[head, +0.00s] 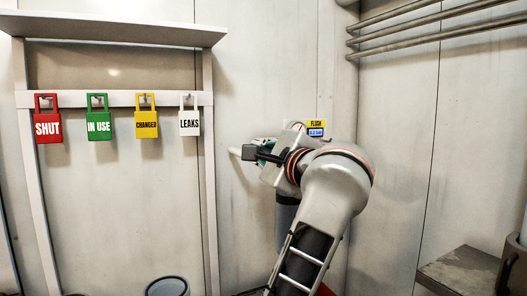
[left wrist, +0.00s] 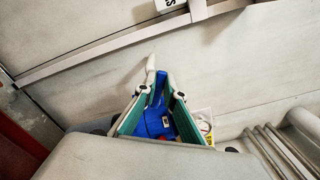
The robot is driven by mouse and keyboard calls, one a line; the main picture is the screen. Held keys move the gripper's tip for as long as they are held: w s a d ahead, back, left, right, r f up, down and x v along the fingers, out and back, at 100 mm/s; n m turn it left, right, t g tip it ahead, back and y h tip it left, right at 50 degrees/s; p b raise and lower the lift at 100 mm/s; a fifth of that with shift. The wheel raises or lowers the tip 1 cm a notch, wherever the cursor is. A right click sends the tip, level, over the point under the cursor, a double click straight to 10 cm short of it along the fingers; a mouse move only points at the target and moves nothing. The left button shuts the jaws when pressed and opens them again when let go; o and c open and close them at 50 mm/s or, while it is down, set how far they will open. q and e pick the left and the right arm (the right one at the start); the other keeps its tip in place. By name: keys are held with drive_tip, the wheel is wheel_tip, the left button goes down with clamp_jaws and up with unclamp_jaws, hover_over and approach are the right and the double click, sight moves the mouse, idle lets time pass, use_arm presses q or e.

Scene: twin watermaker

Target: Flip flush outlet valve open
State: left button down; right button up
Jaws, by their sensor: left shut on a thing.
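My left gripper (head: 262,150) is at the back wall in the head view, below and left of the yellow flush label (head: 316,124). In the left wrist view its teal-padded fingers (left wrist: 158,105) are shut on a blue valve handle (left wrist: 155,123). The handle sits between the pads, with its narrow end pointing up toward the fingertips. A pale pipe end (left wrist: 151,62) shows just beyond the fingertips; it also sticks out left of the gripper in the head view (head: 235,151). The valve body is mostly hidden by my gripper and arm. My right gripper cannot be made out.
Four-colour tags hang on a rail at left: a red SHUT tag (head: 47,124), green IN USE tag (head: 99,123), yellow CHANGED tag (head: 147,123) and white LEAKS tag (head: 189,122). Pipes (head: 430,22) run along the upper right wall. A bench (head: 458,268) stands lower right.

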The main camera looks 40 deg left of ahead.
use_arm(q)
drive_tip(key=shift+s+a+f+n+b, duration=0.1)
drive_tip(key=shift+f+n+b, duration=0.25)
drive_tip(key=shift+n, duration=0.6)
drive_tip(key=shift+s+d+f+n+b, duration=0.1)
drive_tip(key=shift+f+n+b, duration=0.25)
drive_tip(key=shift+n, duration=0.65)
drive_tip(key=shift+a+f+n+b, duration=0.15)
drive_tip(key=shift+f+n, duration=0.3)
drive_tip(key=shift+n, duration=0.5)
use_arm(e)
drive_tip(key=shift+w+a+r, duration=0.4)
drive_tip(key=shift+a+r, duration=0.25)
drive_tip(key=shift+a, duration=0.15)
drive_tip(key=shift+w+y, duration=0.15)
drive_tip(key=shift+y, duration=0.15)
use_arm(q)
drive_tip(key=c, duration=2.4)
unclamp_jaws()
use_arm(e)
drive_tip(key=shift+d, duration=0.1)
use_arm(q)
drive_tip(key=shift+s+d, duration=0.1)
drive_tip(key=shift+d, duration=0.1)
